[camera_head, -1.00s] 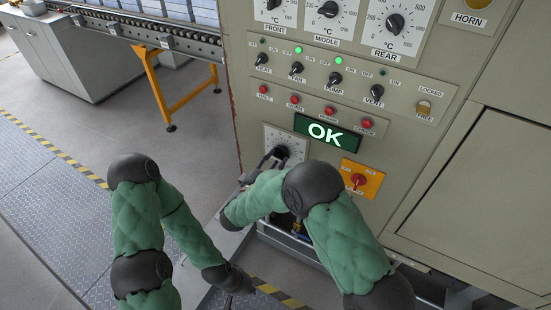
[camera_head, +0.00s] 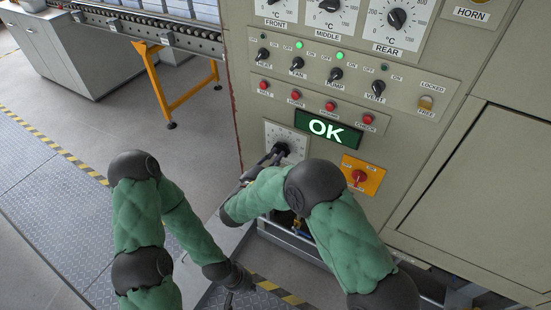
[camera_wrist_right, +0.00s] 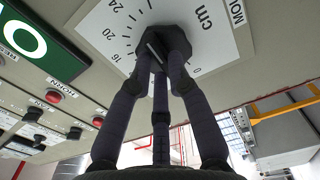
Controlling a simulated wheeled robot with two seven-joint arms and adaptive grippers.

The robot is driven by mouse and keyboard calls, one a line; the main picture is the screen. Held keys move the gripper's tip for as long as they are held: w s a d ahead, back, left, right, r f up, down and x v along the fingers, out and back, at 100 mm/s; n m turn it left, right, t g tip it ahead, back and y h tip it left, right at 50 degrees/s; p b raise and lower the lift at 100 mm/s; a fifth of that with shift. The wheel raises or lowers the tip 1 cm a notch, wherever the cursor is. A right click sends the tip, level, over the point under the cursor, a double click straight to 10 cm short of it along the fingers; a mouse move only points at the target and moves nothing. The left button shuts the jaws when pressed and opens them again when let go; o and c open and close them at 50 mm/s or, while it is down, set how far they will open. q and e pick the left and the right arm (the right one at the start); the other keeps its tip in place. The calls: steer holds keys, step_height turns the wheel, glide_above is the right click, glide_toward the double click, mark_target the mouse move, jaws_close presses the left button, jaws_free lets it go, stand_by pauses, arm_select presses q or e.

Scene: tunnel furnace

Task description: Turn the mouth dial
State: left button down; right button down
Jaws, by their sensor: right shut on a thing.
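The mouth dial (camera_head: 282,149) is a black knob on a white square scale plate, low on the left of the grey control panel in the head view. In the right wrist view the dial (camera_wrist_right: 158,45) sits on its plate (camera_wrist_right: 108,28), marked in cm with numbers including 16, 20 and 24. My right gripper (camera_head: 273,156) is shut on the dial; its dark fingers (camera_wrist_right: 160,62) close around the knob. They hide part of the scale and the knob's pointer. My left gripper (camera_head: 232,290) hangs low near the floor, away from the panel; its fingers are too small to judge.
A green display (camera_head: 328,129) reading OK is right of the dial. An orange plate with a red switch (camera_head: 360,175) is lower right. Red buttons (camera_head: 330,106) and black switches (camera_head: 336,74) sit above. A roller conveyor (camera_head: 150,30) stands at back left. Floor at left is free.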

steer(key=n, duration=0.4)
steer(key=shift+a+n, duration=0.1)
steer(key=shift+n, duration=0.2)
steer(key=n+p, duration=0.1)
steer(key=n, duration=0.4)
steer(key=shift+w+n, duration=0.1)
steer(key=shift+n, duration=0.2)
steer(key=n+p, duration=0.2)
steer(key=n, duration=0.3)
steer(key=shift+a+f, duration=0.1)
steer(key=n+p, duration=0.2)
steer(key=n, duration=0.4)
steer(key=shift+f, duration=0.15)
steer(key=c, duration=1.2)
jaws_free()
step_height(320, 180, up, 10)
